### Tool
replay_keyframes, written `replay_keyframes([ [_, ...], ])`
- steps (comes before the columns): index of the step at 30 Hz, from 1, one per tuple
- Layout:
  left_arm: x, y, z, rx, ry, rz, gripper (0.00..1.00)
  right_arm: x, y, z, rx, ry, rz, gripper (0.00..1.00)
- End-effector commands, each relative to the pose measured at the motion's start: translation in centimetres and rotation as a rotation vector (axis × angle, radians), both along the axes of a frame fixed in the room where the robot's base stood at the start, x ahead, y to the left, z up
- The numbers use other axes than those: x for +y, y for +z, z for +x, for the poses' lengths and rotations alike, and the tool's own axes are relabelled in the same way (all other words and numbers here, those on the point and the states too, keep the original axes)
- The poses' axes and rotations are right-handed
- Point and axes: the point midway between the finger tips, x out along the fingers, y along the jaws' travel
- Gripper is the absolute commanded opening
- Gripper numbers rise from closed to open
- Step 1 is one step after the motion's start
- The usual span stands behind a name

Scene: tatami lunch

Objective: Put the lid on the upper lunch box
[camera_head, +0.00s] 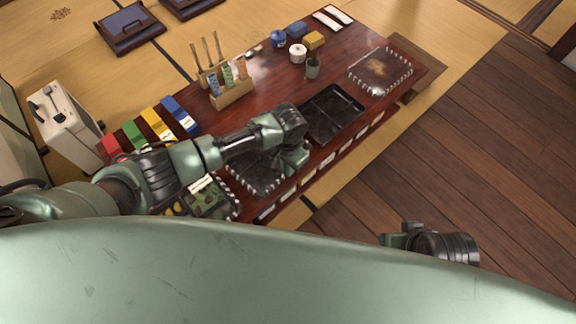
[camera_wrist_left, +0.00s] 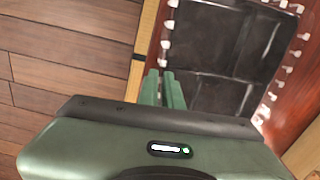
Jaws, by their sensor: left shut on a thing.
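A black lunch box (camera_head: 333,112) with compartments stands open on the low red table, right of my left arm. Nearer, a dark square (camera_head: 250,172) ringed by white pegs lies partly under that arm. In the wrist view a dark, glossy panel with dividing lines (camera_wrist_left: 215,55) lies right of the fingertips, with pegs on both sides. My left gripper (camera_head: 294,160) is low at the dark square's right side. In the wrist view its fingers (camera_wrist_left: 163,82) are nearly together at the panel's left edge; the gripped thing is hidden. I cannot tell which piece is the lid.
A brown-patterned square (camera_head: 380,72) with white pegs lies at the table's right end. A food box (camera_head: 207,200) sits nearer left. Coloured boxes (camera_head: 157,124), a wooden holder (camera_head: 232,94) with upright items and a cup (camera_head: 312,68) stand behind. Part of my right arm shows over bare floor.

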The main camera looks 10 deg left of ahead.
Motion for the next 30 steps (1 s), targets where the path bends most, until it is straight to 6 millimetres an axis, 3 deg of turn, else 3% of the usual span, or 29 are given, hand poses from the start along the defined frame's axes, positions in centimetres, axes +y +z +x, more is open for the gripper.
replay_keyframes([
  [8, -0.02, -0.01, 0.0, 0.0, 0.0, 0.0, 0.0, 0.07, -0.09, -0.04, 0.003, 0.0, 0.002, 0.36],
  [12, -0.02, 0.0, 0.0, 0.0, 0.0, 0.0, 0.32, 0.08, -0.11, -0.11, 0.004, 0.0, 0.002, 0.36],
  [19, -0.02, 0.0, 0.0, 0.0, 0.0, 0.0, 0.32, 0.09, -0.15, -0.43, 0.01, 0.0, 0.001, 0.36],
  [22, -0.03, 0.0, -0.01, 0.0, 0.0, 0.0, 0.57, 0.09, -0.16, -0.56, 0.012, 0.0, 0.002, 0.36],
  [30, -0.02, 0.0, -0.01, 0.0, 0.0, 0.0, 0.57, 0.07, -0.16, -0.61, 0.014, 0.0, 0.002, 0.36],
])
